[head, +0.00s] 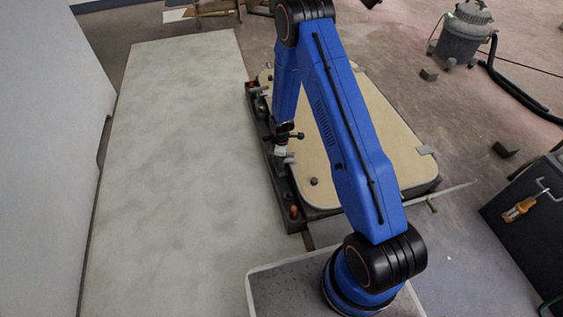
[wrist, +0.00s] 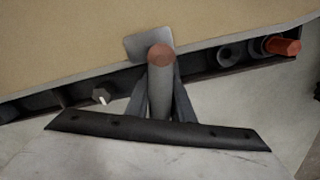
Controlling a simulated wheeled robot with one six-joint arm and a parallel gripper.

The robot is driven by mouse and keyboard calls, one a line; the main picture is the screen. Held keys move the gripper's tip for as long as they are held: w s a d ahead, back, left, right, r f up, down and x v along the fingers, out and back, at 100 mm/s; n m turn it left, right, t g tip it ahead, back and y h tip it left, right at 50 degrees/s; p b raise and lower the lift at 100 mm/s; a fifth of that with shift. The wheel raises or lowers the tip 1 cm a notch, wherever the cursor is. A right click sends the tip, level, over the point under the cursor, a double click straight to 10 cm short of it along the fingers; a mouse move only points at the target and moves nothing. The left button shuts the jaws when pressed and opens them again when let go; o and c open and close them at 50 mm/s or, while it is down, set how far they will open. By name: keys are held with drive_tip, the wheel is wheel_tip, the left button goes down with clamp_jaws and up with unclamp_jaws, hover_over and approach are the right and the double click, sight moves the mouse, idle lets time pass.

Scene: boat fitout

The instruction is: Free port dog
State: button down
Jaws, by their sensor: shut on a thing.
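A tan hatch panel (head: 375,130) lies in a dark frame (head: 262,140) on the floor. My gripper (head: 283,148) is low at the frame's left edge. In the wrist view my gripper (wrist: 160,100) is shut on a grey, round dog handle (wrist: 161,75) with a dull red end. The handle stands up between the fingers. A grey plate (wrist: 146,43) at its far side lies over the panel's edge (wrist: 70,75). The lower part of the dog is hidden by the gripper. Which dog is the port one is not marked.
An orange-tipped fitting (wrist: 284,46) and a bolt head (wrist: 101,96) sit along the frame. A red-tipped fitting (head: 294,211) is at its near corner. A pale walkway (head: 180,150) is clear on the left. A dark box (head: 530,215) and a vacuum (head: 464,35) stand right.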

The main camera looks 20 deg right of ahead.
drive_tip(key=shift+m, duration=0.4)
drive_tip(key=m, duration=0.3)
drive_tip(key=shift+m, duration=0.3)
drive_tip(key=m, duration=0.3)
drive_tip(key=shift+m, duration=0.3)
drive_tip(key=m, duration=0.3)
drive_tip(key=shift+m, duration=0.3)
drive_tip(key=m, duration=0.4)
drive_tip(key=c, duration=2.4)
unclamp_jaws()
drive_tip(key=shift+m, duration=1.2)
drive_tip(key=shift+c, duration=0.2)
drive_tip(key=shift+o, duration=0.2)
